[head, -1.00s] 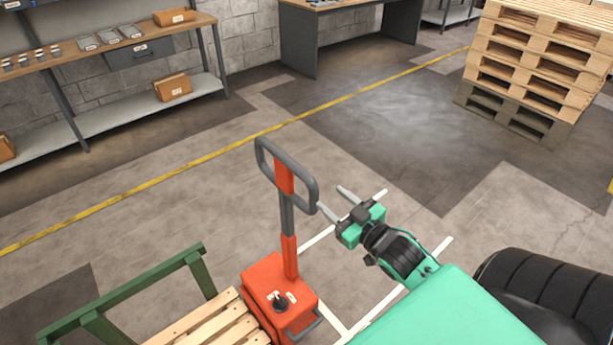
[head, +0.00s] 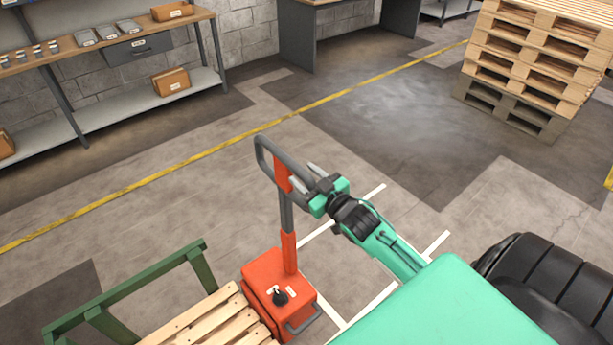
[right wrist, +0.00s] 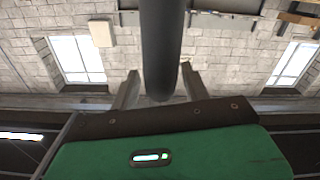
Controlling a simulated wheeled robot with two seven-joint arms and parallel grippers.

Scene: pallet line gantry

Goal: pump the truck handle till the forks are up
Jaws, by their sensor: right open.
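The pallet truck handle (head: 288,213) is an orange and grey post with a grey loop grip, standing upright above the orange truck body (head: 268,283). My right gripper (head: 307,175) is open at the right side of the loop, hiding part of it. In the right wrist view, the loop's dark bar (right wrist: 161,50) runs down between the two spread fingers of the gripper (right wrist: 156,88), with gaps showing on both sides. The forks are hidden under the wooden pallet (head: 205,322). My left gripper is not in view.
A green rail (head: 130,285) stands beside the pallet. A workbench (head: 110,42) with trays and boxes is at the back left. Stacked pallets (head: 525,65) stand at the back right. Floor between them is clear, crossed by a yellow line (head: 300,110).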

